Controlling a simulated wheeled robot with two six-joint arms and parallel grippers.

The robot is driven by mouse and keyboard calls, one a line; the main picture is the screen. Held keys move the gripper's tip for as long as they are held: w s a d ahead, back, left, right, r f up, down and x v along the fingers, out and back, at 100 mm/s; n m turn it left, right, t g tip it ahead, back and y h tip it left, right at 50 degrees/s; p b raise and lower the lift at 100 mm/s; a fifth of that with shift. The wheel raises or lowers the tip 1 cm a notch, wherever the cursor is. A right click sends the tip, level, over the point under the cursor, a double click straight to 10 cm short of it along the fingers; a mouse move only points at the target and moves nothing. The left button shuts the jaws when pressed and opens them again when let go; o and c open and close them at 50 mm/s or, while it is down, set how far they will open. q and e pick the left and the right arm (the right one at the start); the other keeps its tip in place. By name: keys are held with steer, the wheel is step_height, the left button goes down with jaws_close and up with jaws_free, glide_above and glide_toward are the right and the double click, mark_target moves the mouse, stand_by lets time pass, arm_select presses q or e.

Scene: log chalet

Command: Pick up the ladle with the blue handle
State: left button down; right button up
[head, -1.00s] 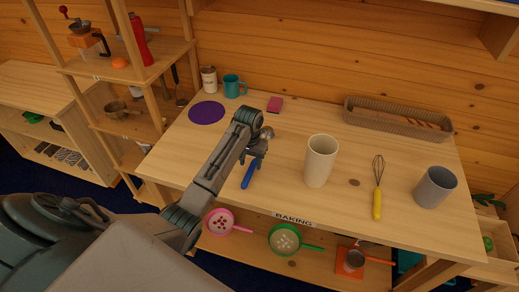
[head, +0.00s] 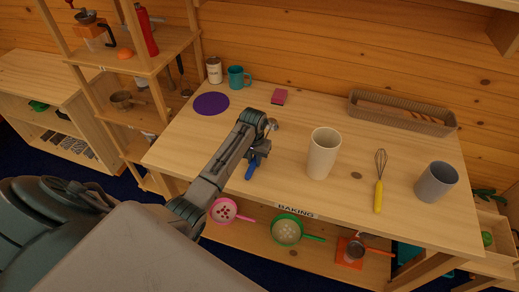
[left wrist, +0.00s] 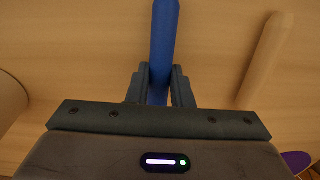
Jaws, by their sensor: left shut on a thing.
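The ladle has a blue handle (head: 251,169) and a metal bowl (head: 272,124), partly hidden behind my left gripper. It is at the left-middle of the table, and I cannot tell whether it is clear of the top. My left gripper (head: 259,151) is shut on the blue handle. In the left wrist view, the handle (left wrist: 164,35) runs between the two dark fingers of the left gripper (left wrist: 160,86). A handle-shaped patch, like a shadow, shows to the right on the wood. My right gripper is not in view.
A cream cup (head: 323,154), a yellow-handled whisk (head: 379,182) and a grey cup (head: 436,181) stand or lie right of the ladle. A purple disc (head: 211,103), teal mug (head: 237,77) and pink sponge (head: 279,96) are behind. A basket (head: 402,111) lies along the back.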

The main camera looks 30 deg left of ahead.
arm_select(q)
steer(key=shift+r, duration=0.1)
steer(key=shift+r+b, duration=0.5)
steer(key=shift+r, duration=0.05)
step_height(320, 180, up, 2)
steer(key=shift+s+r+b, duration=0.1)
steer(key=shift+b, duration=0.65)
steer(key=s+d, duration=0.1)
steer(key=s, duration=0.1)
steer(key=s+d+b, duration=0.1)
steer(key=s, duration=0.2)
steer(key=s+d+b, duration=0.1)
steer(key=s, duration=0.1)
steer(key=shift+s+d+r, duration=0.2)
steer(key=shift+d, duration=0.05)
steer(key=shift+s+d+r+p, duration=0.25)
steer(key=shift+s+r+p, duration=0.05)
steer(key=shift+s+p, duration=0.2)
steer(key=shift+s+d+r+p, duration=0.2)
steer(key=shift+s+r+p, duration=0.1)
steer(key=shift+s+p, duration=0.15)
steer(key=s, duration=0.1)
steer(key=s+d+p, duration=0.1)
steer(key=s, duration=0.1)
steer(key=s+d, duration=0.1)
steer(key=s, duration=0.1)
steer(key=shift+d, duration=0.15)
